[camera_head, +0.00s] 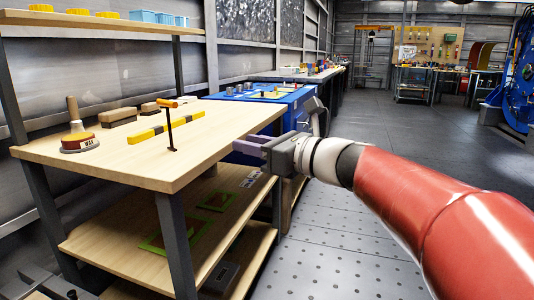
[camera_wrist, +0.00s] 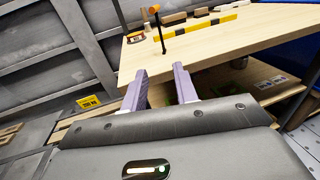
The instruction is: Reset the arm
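My arm reaches in from the right in the head view. My gripper (camera_head: 252,145) is beside the right edge of the wooden workbench (camera_head: 150,165), about level with its top. In the wrist view my gripper (camera_wrist: 160,82) shows two purple-grey fingers spread apart with nothing between them. The bench top (camera_wrist: 215,50) lies beyond the fingertips. In the head view the near finger partly overlaps the bench edge; I cannot tell whether they touch.
On the bench are an orange-handled tool (camera_head: 170,125), a yellow-black bar (camera_head: 166,127), a wax tin (camera_head: 79,140) and brown blocks (camera_head: 118,117). A lower shelf (camera_head: 130,250) sits beneath. A blue workbench (camera_head: 262,97) stands behind. The floor (camera_head: 400,130) at right is clear.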

